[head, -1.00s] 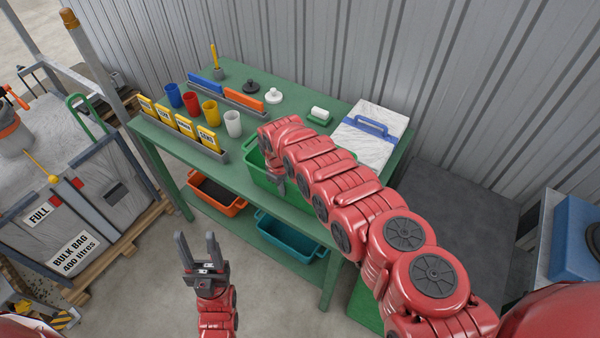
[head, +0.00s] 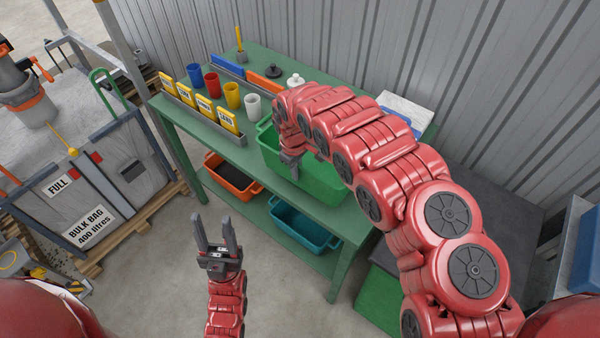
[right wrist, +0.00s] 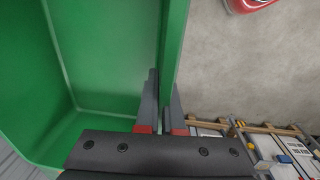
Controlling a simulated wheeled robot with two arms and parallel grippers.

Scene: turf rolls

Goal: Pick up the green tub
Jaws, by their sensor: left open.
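The green tub (head: 325,182) stands at the front of the green table, partly hidden behind my right arm. In the right wrist view its inside and near wall (right wrist: 95,60) fill the left half. My right gripper (right wrist: 163,80) points along that wall, with one finger inside the tub and the other outside. How tightly the fingers close on the wall is not clear. In the head view my right gripper (head: 291,165) is at the tub's near side, its fingertips mostly hidden. My left gripper (head: 212,220) is open and empty, in front of the table.
The green table (head: 225,157) carries cups, a row of yellow labelled cards (head: 205,108) and a white bag (head: 405,110). An orange bin (head: 232,184) and a teal bin (head: 303,232) are on the lower shelf. A grey bulk bag (head: 85,195) stands left. Floor before the table is clear.

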